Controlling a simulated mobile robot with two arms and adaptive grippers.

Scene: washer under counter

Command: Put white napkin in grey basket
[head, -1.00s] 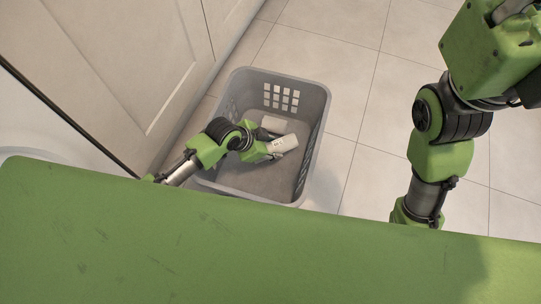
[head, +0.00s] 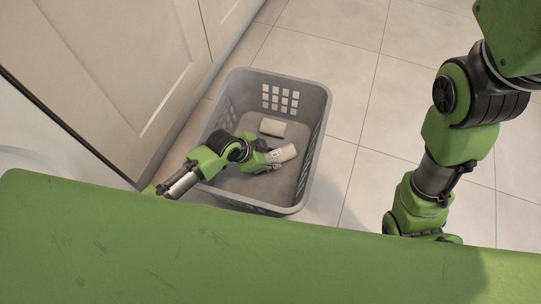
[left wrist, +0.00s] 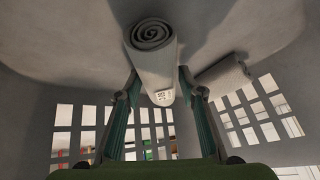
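The grey basket (head: 321,125) stands on the tiled floor, with grid holes in its walls. My left gripper (head: 270,155) reaches down inside it. It is shut on a white rolled napkin (head: 284,153). In the left wrist view the napkin (left wrist: 153,62) shows its spiral end, and my left fingertips (left wrist: 159,85) are on both sides of it. A second white roll (head: 272,127) lies in the basket beside the gripper; it also shows in the left wrist view (left wrist: 222,75). I cannot tell whether the held napkin touches the basket floor. My right gripper is out of view.
A white cabinet front (head: 110,70) stands close along the basket's left side. Part of a white rounded surface (head: 50,145) shows at the far left. The tiled floor (head: 370,60) is free behind and to the right of the basket.

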